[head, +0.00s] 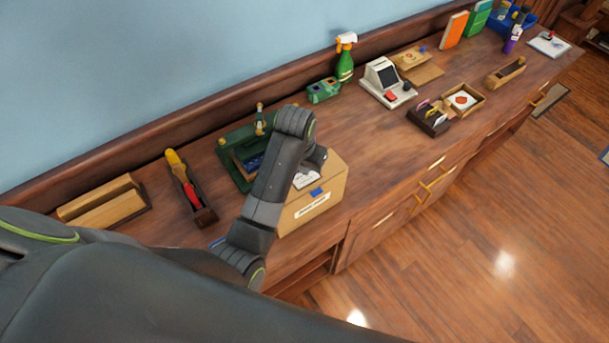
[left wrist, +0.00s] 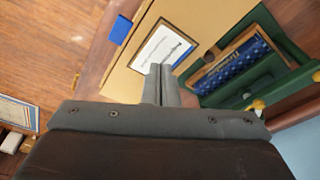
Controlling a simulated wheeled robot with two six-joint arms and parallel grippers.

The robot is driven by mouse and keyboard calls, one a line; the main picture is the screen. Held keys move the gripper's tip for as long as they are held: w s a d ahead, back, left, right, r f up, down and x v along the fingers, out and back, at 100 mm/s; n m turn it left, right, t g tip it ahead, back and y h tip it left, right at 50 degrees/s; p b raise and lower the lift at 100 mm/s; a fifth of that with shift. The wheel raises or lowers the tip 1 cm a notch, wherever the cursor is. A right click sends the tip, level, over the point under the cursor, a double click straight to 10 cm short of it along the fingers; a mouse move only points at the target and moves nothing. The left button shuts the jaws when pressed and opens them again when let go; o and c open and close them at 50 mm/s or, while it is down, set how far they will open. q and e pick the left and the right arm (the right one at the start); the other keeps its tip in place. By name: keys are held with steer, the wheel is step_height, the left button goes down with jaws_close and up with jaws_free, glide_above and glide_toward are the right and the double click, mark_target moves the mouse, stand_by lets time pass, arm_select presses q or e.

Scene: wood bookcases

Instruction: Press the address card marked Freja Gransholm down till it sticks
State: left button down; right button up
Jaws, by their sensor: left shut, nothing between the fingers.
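A white address card (head: 307,181) lies on the top of a tan cardboard box (head: 325,183). In the left wrist view the card (left wrist: 165,47) has a dark border and a few printed lines too small to read. My left gripper (left wrist: 160,70) is shut and empty, its fingertips over the card's near edge; I cannot tell whether they touch it. In the head view my left arm (head: 276,180) reaches over the box and hides part of the card and the fingertips. My right gripper is not in view.
A blue tab (head: 316,192) and a label (head: 312,206) are on the box's front. A green tray (head: 232,160) stands close behind the box.

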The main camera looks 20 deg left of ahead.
mark_target(304, 177)
arm_select(q)
steer(key=shift+f, duration=0.8)
stand_by(0.9)
steer(key=shift+r, duration=0.1)
steer(key=shift+r+p, duration=0.45)
steer(key=shift+r, duration=3)
